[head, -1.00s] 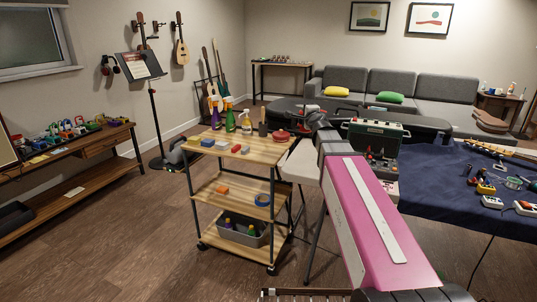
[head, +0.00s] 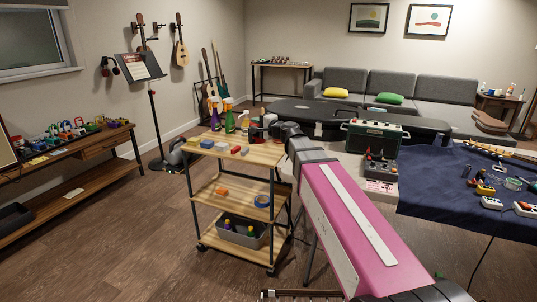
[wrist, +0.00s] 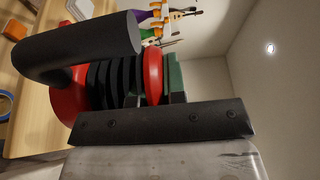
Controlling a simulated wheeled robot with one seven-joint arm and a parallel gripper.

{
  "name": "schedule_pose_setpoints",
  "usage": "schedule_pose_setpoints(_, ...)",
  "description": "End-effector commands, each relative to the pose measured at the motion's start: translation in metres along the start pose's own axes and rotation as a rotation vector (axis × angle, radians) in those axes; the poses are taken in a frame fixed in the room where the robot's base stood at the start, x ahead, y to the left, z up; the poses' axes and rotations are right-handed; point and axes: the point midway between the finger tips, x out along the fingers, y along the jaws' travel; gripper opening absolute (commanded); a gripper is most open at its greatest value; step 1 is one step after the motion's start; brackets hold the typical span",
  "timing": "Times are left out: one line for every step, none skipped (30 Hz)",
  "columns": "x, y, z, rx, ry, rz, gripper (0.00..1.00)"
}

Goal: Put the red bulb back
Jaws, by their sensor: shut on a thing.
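My gripper (head: 262,131) is at the back right corner of the wooden cart's top, small and dark in the head view. In the wrist view my gripper (wrist: 165,105) is shut on a red thing with black ribs, which I take for the red bulb (wrist: 153,78). Its larger red part (wrist: 66,106) shows to the left, partly behind a thick black curved tube (wrist: 85,50). I cannot tell whether the bulb touches the cart top.
The cart (head: 215,192) has spray bottles (head: 229,121) at the back of its top and small coloured blocks (head: 221,145) toward the front. A green amplifier (head: 375,139) and a table with a blue cloth (head: 440,190) stand to the right.

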Motion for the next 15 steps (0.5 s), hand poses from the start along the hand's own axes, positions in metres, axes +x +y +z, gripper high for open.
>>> schedule_pose_setpoints(0.003, 0.000, 0.000, 0.001, -0.009, 0.000, 0.00)
schedule_pose_setpoints(0.004, 0.002, -0.001, 0.001, -0.012, 0.000, 0.00)
schedule_pose_setpoints(0.006, 0.004, -0.006, 0.002, -0.014, 0.000, 0.00)
schedule_pose_setpoints(0.008, 0.007, -0.010, 0.002, -0.015, 0.000, 0.00)
schedule_pose_setpoints(0.010, 0.010, -0.015, 0.002, -0.014, 0.000, 0.00)
schedule_pose_setpoints(0.012, 0.014, -0.023, 0.002, -0.013, 0.001, 0.00)
schedule_pose_setpoints(0.015, 0.018, -0.029, 0.002, -0.013, 0.001, 0.00)
schedule_pose_setpoints(0.017, 0.022, -0.035, 0.003, -0.012, 0.001, 0.00)
schedule_pose_setpoints(0.019, 0.027, -0.043, 0.003, -0.012, 0.001, 0.00)
schedule_pose_setpoints(0.021, 0.030, -0.049, 0.003, -0.012, 0.001, 0.00)
schedule_pose_setpoints(0.022, 0.034, -0.055, 0.002, -0.013, 0.001, 0.00)
schedule_pose_setpoints(0.025, 0.039, -0.062, 0.002, -0.012, 0.001, 0.00)
schedule_pose_setpoints(0.027, 0.042, -0.068, 0.003, -0.012, 0.001, 0.00)
schedule_pose_setpoints(0.029, 0.046, -0.073, 0.003, -0.012, 0.001, 0.00)
schedule_pose_setpoints(0.030, 0.051, -0.080, 0.002, -0.012, 0.001, 0.00)
